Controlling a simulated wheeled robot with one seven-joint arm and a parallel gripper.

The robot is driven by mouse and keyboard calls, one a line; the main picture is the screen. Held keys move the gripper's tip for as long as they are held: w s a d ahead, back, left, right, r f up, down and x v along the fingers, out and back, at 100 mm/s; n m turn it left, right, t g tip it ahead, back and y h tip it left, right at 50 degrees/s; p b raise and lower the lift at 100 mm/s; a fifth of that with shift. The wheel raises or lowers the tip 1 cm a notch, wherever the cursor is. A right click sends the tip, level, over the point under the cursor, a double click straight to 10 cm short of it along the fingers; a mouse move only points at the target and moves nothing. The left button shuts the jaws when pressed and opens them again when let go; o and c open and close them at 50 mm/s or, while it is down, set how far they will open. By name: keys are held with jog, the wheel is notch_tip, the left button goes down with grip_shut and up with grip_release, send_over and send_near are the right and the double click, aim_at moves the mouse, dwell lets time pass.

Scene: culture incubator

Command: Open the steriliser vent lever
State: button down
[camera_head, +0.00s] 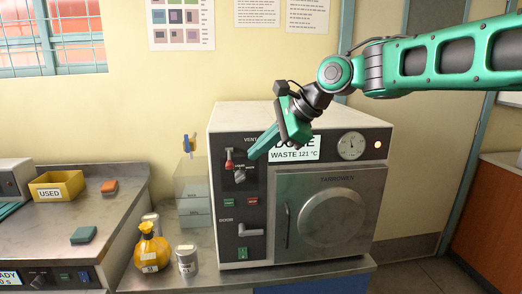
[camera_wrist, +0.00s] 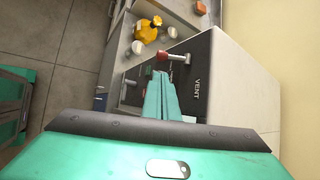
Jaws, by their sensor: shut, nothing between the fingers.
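The steriliser (camera_head: 303,112) is a grey box on the bench with a dark front panel, a label reading "WASTE 121 °C" and a closed round-faced door. The vent lever (camera_head: 229,165) has a red end and sits under the word "VENT" at the panel's upper left. In the wrist view the vent lever (camera_wrist: 164,54) shows its red knob and a metal stem beside the "VENT" lettering. My gripper (camera_head: 252,157) is shut and empty, its fingers just right of the lever in the head view. In the wrist view the closed fingertips (camera_wrist: 160,76) end close to the red knob; contact cannot be told.
A gauge (camera_head: 351,144) is at right. A yellow bin (camera_head: 57,186) is farther left.

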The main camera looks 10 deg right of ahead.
aim_at(229, 159)
jog(key=x, duration=0.7)
jog(key=shift+d, duration=0.3)
jog(key=shift+s+a+r, duration=0.1)
jog(key=shift+a, duration=0.3)
jog(key=shift+d+r+g, duration=0.1)
jog(key=shift+d+g, duration=0.05)
jog(key=shift+g, duration=0.15)
